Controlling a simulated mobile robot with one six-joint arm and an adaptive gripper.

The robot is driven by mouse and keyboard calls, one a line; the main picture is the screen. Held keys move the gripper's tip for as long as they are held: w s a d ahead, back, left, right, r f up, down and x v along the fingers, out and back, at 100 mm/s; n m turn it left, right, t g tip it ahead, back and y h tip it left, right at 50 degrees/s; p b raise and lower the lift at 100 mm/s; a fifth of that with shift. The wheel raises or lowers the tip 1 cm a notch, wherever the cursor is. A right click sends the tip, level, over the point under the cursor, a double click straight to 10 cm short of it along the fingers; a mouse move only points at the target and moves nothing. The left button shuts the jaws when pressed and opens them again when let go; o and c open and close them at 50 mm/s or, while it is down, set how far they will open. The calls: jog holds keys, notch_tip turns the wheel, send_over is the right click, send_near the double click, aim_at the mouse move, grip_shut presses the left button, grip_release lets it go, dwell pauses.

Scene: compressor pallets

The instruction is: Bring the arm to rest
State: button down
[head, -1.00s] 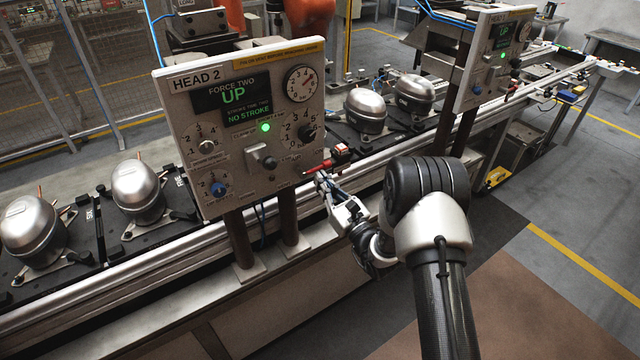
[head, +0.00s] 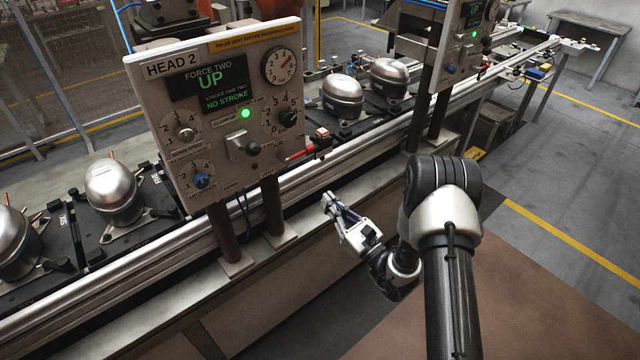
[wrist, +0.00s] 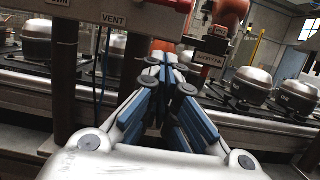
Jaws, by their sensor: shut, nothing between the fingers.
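My gripper (head: 328,200) is shut and empty in the head view, in front of the conveyor's near rail and below and to the right of the HEAD 2 panel (head: 222,115). In the wrist view, my gripper (wrist: 164,62) shows its blue-padded fingers together, pointing toward the line. It appears apart from the panel and the rail. My arm reaches in from the lower right, bent at the dark joint.
The conveyor rail (head: 150,268) runs diagonally across the view. Silver compressors (head: 343,96) sit on black pallets behind it. A red lever (head: 300,154) sticks out at the panel's lower right. A second panel (head: 481,14) stands farther back. Open floor (head: 560,190) lies to the right.

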jog(key=s+a+r+n+g+y, duration=0.75)
jog(key=a+r+n+g, duration=0.3)
jog(key=r, duration=0.25)
jog(key=s+a+r+n+g+h, duration=0.2)
jog(key=s+n+g, duration=0.15)
jog(key=s, duration=0.25)
jog(key=s+a+r+n+g+h, duration=0.1)
jog(key=s+r+n+g+h, duration=0.2)
jog(key=s, duration=0.4)
jog(key=s+d+f+n+g+h, duration=0.1)
jog(key=s+d+n+h, duration=0.25)
jog(key=s, duration=0.25)
jog(key=s+d+n+h, duration=0.2)
jog(key=s+n+h, duration=0.15)
jog(key=s, duration=0.25)
jog(key=s+d+r+n+t+h, duration=0.2)
jog(key=d+n+t+h, duration=0.3)
jog(key=d, duration=0.9)
jog(key=shift+s+t+h, duration=0.3)
jog(key=shift+s+h, duration=0.1)
jog(key=shift+h, duration=0.65)
